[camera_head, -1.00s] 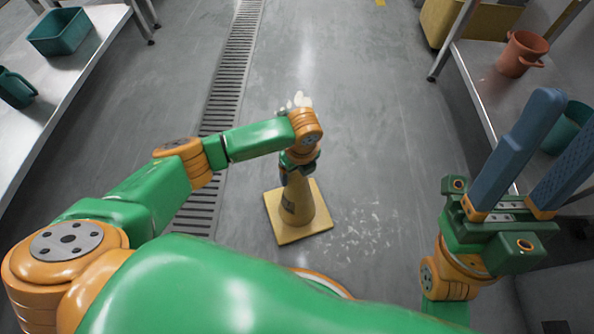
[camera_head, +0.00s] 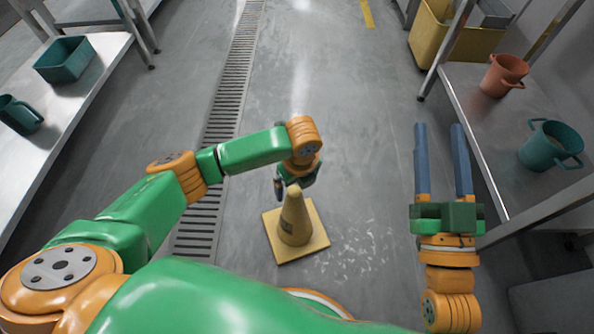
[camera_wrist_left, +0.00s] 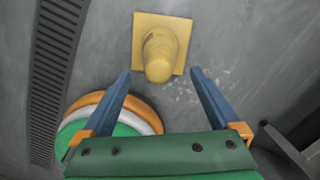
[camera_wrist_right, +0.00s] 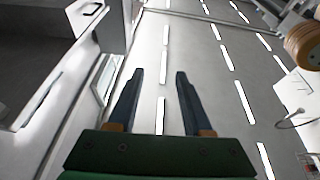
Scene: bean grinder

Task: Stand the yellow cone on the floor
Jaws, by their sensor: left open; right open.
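The yellow cone (camera_head: 294,222) stands upright on its square base on the grey floor, in the middle of the head view. It also shows in the left wrist view (camera_wrist_left: 160,52), seen from above, beyond the fingertips. My left gripper (camera_head: 281,188) is just above and beside the cone's tip, its fingers partly hidden by my wrist. In the left wrist view its blue fingers (camera_wrist_left: 160,75) are spread apart with nothing held between them. My right gripper (camera_head: 437,128) is open and empty over the floor at the right, away from the cone; it also shows in the right wrist view (camera_wrist_right: 160,75).
A floor drain grate (camera_head: 226,110) runs left of the cone. A left bench holds a teal bin (camera_head: 65,62) and a teal pitcher (camera_head: 18,115). A right bench holds an orange pot (camera_head: 503,75) and a teal pot (camera_head: 551,147). A yellow bin (camera_head: 455,42) stands behind.

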